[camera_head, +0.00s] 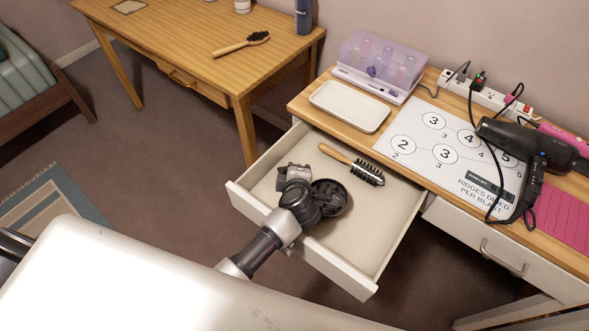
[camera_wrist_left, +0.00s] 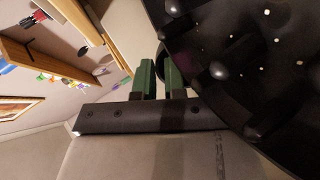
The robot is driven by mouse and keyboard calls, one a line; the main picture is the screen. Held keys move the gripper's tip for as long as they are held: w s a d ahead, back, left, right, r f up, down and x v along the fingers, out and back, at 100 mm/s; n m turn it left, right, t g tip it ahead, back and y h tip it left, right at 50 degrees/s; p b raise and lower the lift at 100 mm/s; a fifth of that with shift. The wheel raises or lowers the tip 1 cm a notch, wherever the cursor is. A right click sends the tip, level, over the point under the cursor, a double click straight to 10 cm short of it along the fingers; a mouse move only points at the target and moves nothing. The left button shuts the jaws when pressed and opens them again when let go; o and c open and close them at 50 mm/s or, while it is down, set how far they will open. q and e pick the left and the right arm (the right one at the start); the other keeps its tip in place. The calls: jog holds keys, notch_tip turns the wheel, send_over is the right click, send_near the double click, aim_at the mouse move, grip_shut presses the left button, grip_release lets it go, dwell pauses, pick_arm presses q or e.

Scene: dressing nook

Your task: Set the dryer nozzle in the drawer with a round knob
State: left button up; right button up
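The dryer nozzle (camera_head: 332,198) is a round black diffuser with prongs. It is over or in the open white drawer (camera_head: 262,179), and I cannot tell whether it touches the floor. My left gripper (camera_head: 308,187) is beside it, above the drawer. In the left wrist view the nozzle (camera_wrist_left: 245,70) fills the right side, its pronged face showing. The green fingers of my left gripper (camera_wrist_left: 160,78) are close together at its edge and seem shut on it. The knob on the open drawer's front is not visible. My right gripper is not in view.
A round brush (camera_head: 355,166) lies in the drawer's back part. The drawer's right front floor is clear. On the top above are a white tray (camera_head: 349,106), a numbered sheet (camera_head: 415,150) and a black dryer (camera_head: 528,146). A closed drawer with a bar handle (camera_head: 503,258) is at right.

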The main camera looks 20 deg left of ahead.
pick_arm(q)
jog(key=o, duration=0.4)
jog(key=shift+r, duration=0.3)
jog(key=p+v, duration=0.1)
jog(key=v, duration=1.1)
